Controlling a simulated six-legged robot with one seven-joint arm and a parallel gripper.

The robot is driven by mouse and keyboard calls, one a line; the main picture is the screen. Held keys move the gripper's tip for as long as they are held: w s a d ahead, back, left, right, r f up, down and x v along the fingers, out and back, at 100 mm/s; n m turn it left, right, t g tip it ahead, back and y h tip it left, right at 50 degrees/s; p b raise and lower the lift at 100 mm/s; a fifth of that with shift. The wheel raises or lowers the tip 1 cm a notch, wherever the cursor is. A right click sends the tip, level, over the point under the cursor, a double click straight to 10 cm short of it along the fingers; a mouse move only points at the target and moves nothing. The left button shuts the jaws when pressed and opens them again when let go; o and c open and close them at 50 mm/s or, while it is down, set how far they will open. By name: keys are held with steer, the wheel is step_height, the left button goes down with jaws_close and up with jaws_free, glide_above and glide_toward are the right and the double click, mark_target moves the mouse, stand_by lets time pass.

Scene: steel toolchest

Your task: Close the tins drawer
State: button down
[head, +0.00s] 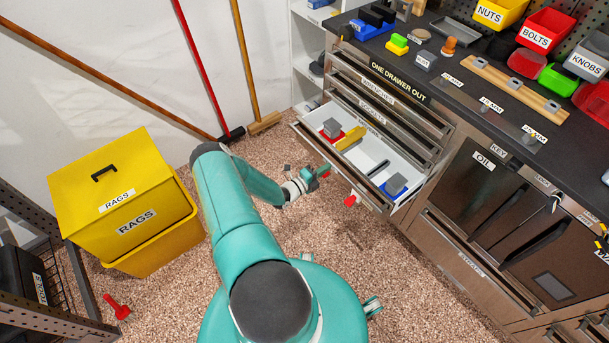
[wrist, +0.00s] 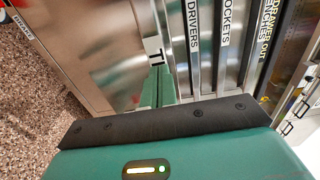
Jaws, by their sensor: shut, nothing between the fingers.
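The tins drawer (head: 403,163) stands pulled out from the chest, with a white interior and a steel front. In it lie a grey block on red, a yellow piece, and a grey block on blue. In the wrist view its front (wrist: 105,60) carries a label starting "TI", the rest hidden behind my fingers. My gripper (head: 325,173) is at the outer side of the drawer front, near its middle. In the wrist view my gripper (wrist: 156,85) has its teal fingers together, empty, pointing at the front by the label. I cannot tell whether they touch it.
Closed drawers labelled WRENCHES (head: 378,75) and SOCKETS (head: 372,112) sit above. A worktop (head: 440,82) with bins and tools runs along the right. A yellow RAGS bin (head: 135,222) stands left, brooms (head: 205,65) lean on the wall. The speckled floor (head: 310,235) before the drawer is mostly free.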

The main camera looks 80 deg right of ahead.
mark_target(339, 160)
steer(key=shift+x, duration=1.15)
steer(key=shift+d, duration=0.1)
steer(key=shift+x, duration=2.9)
steer(key=shift+s, duration=0.1)
steer(key=shift+x, duration=2.95)
steer(key=shift+x, duration=2.3)
steer(key=shift+v, duration=4.6)
